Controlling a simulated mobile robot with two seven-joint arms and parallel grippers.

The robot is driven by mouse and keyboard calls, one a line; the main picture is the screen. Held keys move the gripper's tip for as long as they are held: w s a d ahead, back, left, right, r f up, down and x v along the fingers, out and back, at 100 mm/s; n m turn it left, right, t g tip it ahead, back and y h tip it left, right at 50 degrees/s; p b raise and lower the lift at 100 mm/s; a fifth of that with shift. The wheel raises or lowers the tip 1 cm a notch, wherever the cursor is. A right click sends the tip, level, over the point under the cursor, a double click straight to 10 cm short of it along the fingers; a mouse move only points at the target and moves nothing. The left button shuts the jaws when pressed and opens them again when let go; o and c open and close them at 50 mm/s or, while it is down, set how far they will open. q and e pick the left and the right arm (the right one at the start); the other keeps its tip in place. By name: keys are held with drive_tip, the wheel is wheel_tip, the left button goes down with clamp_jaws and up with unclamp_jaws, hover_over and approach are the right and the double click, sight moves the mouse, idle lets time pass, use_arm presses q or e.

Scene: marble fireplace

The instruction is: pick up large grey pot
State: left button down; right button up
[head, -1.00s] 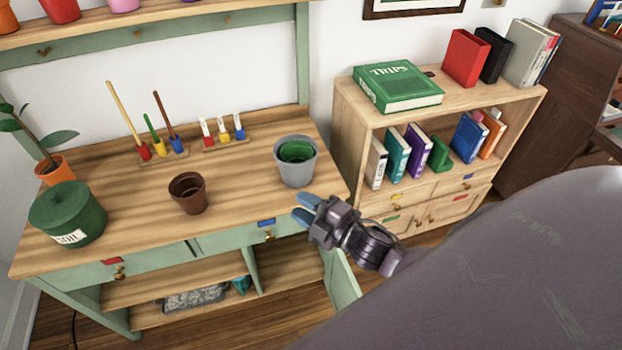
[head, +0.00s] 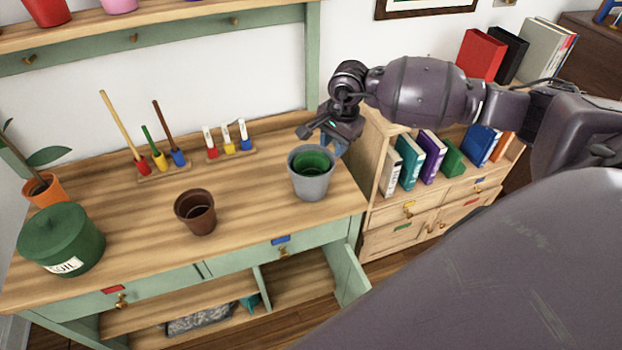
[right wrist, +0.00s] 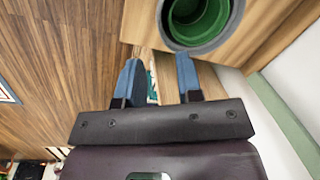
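The large grey pot (head: 311,187) stands upright at the right end of the wooden worktop, with a green pot (head: 313,163) nested inside it. My right gripper (head: 322,142) is above and just behind the pot's rim in the head view, pointing down. In the right wrist view the two blue fingertips (right wrist: 158,77) are spread apart with nothing between them. The grey pot's rim (right wrist: 203,48) and the green pot inside show just beyond them, at the top. I cannot tell whether a finger touches the rim. My left gripper is not in view.
A small brown pot (head: 195,212) stands left of the grey pot. A lidded green soil pot (head: 62,238) and a plant in an orange pot (head: 44,190) are at the left. Small tools in racks stand behind. A bookshelf (head: 395,220) adjoins at the right.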

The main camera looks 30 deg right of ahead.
drive_tip(key=shift+w+a+f+p, duration=0.15)
drive_tip(key=shift+w+f, duration=0.1)
drive_tip(key=shift+f, duration=1.5)
drive_tip(key=shift+w+d+f+p, duration=0.1)
drive_tip(key=shift+w+f, duration=0.15)
drive_tip(key=shift+f, duration=1.5)
drive_tip(key=shift+w+a+f+p, duration=0.15)
drive_tip(key=shift+w+f, duration=0.1)
drive_tip(key=shift+f, duration=1.5)
drive_tip(key=shift+d, duration=0.1)
clamp_jaws()
